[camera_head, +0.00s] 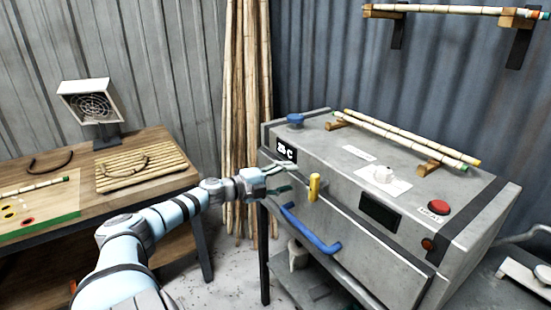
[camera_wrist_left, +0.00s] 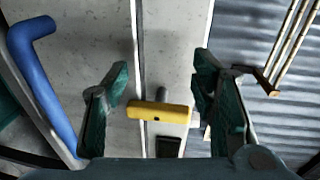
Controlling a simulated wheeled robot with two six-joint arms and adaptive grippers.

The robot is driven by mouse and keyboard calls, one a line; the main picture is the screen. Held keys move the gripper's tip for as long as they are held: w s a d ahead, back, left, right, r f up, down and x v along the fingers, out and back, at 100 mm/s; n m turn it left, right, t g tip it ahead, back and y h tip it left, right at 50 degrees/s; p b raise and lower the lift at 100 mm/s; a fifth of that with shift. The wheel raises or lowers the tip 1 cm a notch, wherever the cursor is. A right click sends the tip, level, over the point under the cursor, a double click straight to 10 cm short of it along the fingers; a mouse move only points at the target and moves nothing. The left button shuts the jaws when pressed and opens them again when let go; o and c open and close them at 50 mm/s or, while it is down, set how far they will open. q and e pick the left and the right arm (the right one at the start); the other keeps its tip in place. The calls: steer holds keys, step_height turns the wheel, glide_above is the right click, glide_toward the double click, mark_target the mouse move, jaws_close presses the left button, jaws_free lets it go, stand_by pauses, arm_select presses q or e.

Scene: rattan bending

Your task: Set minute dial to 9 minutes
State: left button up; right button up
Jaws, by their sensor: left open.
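The minute dial appears to be the white knob (camera_head: 383,174) on a white plate on top of the grey machine (camera_head: 345,207); its marks are too small to read. My left gripper (camera_head: 286,180) is open and empty at the machine's left front, well to the left of the dial. A yellow handle (camera_head: 314,187) on the machine's front is close beyond its fingertips. In the left wrist view the yellow handle (camera_wrist_left: 160,112) lies between the two open fingers (camera_wrist_left: 160,82) in the picture; contact is not visible. My right gripper is not in view.
A blue bar handle (camera_head: 310,230), a dark display (camera_head: 380,212) and a red button (camera_head: 438,208) are on the machine. Two bamboo poles (camera_head: 400,138) rest on wooden supports on top. A blue knob (camera_head: 295,119) stands at the back left. A wooden table (camera_head: 150,150) is at left.

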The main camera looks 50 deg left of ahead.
arm_select(q)
steer(key=f+n, duration=0.1)
steer(key=s+a+f+y, duration=0.1)
steer(key=f, duration=0.1)
steer(key=f+n, duration=0.1)
steer(key=f, duration=0.1)
steer(key=shift+s+a+f+n+y, duration=0.25)
steer(key=shift+s+n+y, duration=0.05)
steer(key=shift+s, duration=0.05)
